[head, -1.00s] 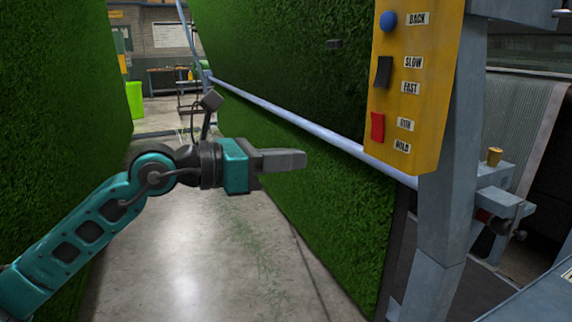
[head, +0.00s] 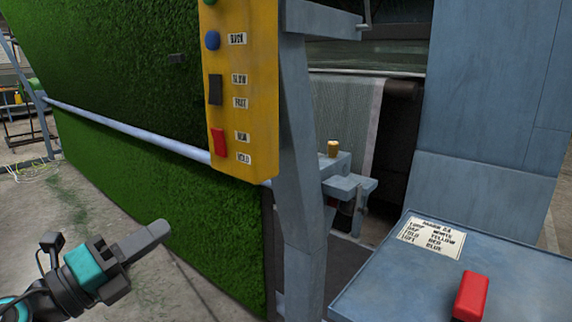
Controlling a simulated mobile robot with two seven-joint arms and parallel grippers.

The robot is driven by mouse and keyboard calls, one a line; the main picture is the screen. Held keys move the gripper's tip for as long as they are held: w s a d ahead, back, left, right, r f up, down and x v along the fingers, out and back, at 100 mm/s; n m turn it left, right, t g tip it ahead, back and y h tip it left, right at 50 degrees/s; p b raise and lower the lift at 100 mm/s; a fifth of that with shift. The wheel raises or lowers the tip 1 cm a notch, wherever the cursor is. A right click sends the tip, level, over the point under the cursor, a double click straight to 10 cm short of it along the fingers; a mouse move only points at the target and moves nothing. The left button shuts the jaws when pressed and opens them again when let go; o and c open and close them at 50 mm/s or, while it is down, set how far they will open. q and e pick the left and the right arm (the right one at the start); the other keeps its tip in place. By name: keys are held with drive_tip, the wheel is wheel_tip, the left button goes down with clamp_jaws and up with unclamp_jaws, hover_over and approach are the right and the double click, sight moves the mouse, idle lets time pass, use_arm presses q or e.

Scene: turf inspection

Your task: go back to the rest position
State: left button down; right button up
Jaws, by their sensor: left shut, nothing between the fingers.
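My left gripper (head: 150,240) is in the lower left of the head view, its dark fingers shut and empty. It is over the concrete floor, in front of the lower green turf sheet (head: 150,200), and looks clear of it. The yellow control panel (head: 241,90) is above and to the right of it, with a blue button, a black rocker switch and a red rocker switch. My right gripper is not in the picture.
A grey steel post (head: 303,150) stands beside the panel. A blue-grey table (head: 385,290) at the lower right bears a printed card (head: 432,238) and a red block (head: 471,296). A pale rail (head: 130,133) crosses the turf. Bare floor (head: 40,220) lies at the left.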

use_arm(q)
drive_tip(key=s+a+f+n+t+y+p, duration=0.15)
drive_tip(key=f+n+y, duration=0.35)
drive_tip(key=f+n, duration=0.55)
drive_tip(key=s+f+n+y+p, duration=0.1)
drive_tip(key=s+f+n+y, duration=0.3)
drive_tip(key=f+n, duration=0.6)
drive_tip(key=s+d+f+n+g+y, duration=0.1)
drive_tip(key=s+d+f+n+g, duration=0.1)
drive_tip(key=s+f+n+g, duration=0.1)
drive_tip(key=s+d+f+n+g+y, duration=0.1)
drive_tip(key=s+d+f+n+g, duration=0.1)
drive_tip(key=s+f+n, duration=0.4)
wheel_tip(320, 180, down, 3)
drive_tip(key=shift+s+d+f+g, duration=0.2)
drive_tip(key=shift+s+d+g, duration=0.15)
drive_tip(key=shift+s+g, duration=0.25)
drive_tip(key=shift+n, duration=0.25)
